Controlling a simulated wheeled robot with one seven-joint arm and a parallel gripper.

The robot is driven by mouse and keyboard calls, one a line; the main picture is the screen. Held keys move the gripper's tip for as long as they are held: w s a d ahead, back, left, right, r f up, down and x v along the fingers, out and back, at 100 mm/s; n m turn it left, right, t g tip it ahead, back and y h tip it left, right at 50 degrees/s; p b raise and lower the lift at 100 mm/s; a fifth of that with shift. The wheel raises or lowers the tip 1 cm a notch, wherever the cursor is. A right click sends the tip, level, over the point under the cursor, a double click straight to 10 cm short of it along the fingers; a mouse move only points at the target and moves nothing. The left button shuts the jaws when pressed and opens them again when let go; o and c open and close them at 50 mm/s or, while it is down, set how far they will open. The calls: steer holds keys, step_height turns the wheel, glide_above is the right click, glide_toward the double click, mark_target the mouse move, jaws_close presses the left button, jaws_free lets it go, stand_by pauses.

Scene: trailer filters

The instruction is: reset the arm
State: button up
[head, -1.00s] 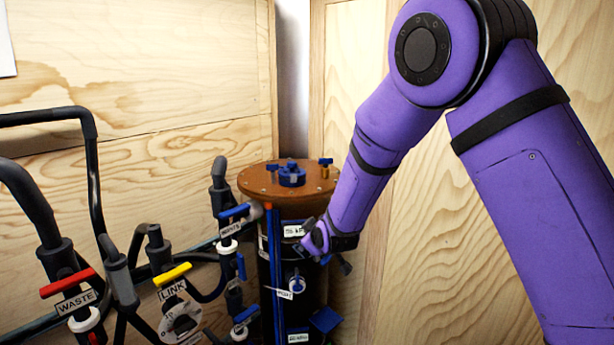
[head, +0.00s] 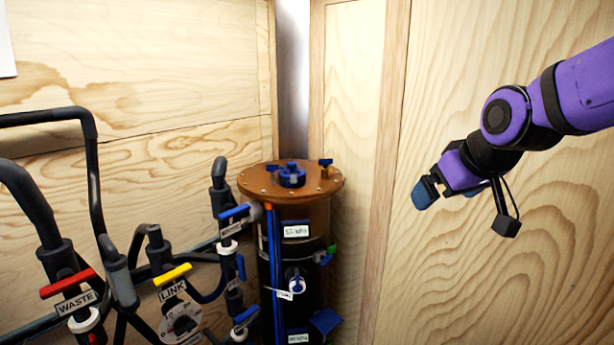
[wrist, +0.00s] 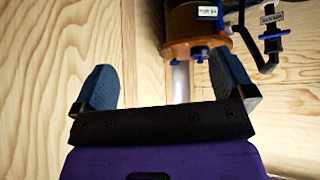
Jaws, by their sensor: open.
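My gripper (head: 446,197) is at the right of the head view, out in front of the plywood wall and well to the right of the filter tank. Its blue-grey fingers are apart with nothing between them. In the wrist view my gripper (wrist: 163,85) also shows two spread fingers, with bare plywood and a pale strip between and beyond them. My arm comes in from the right edge of the head view.
The dark filter tank with its brown lid (head: 260,180) stands in the corner. Black pipes with a red WASTE handle (head: 68,284) and a yellow LINK handle (head: 172,275) fill the lower left. The space before the right plywood wall (head: 480,70) is clear apart from my arm.

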steer(key=s+d+m+g, duration=0.1)
steer(key=s+d+m, duration=0.1)
steer(key=s, duration=0.7)
steer(key=s+d+r+m+g+h, duration=0.1)
steer(key=s+d, duration=0.3)
steer(key=s, duration=0.6)
steer(key=shift+d+r+m+h, duration=0.15)
steer(key=shift+d+m+h, duration=0.15)
steer(key=shift+m, duration=0.1)
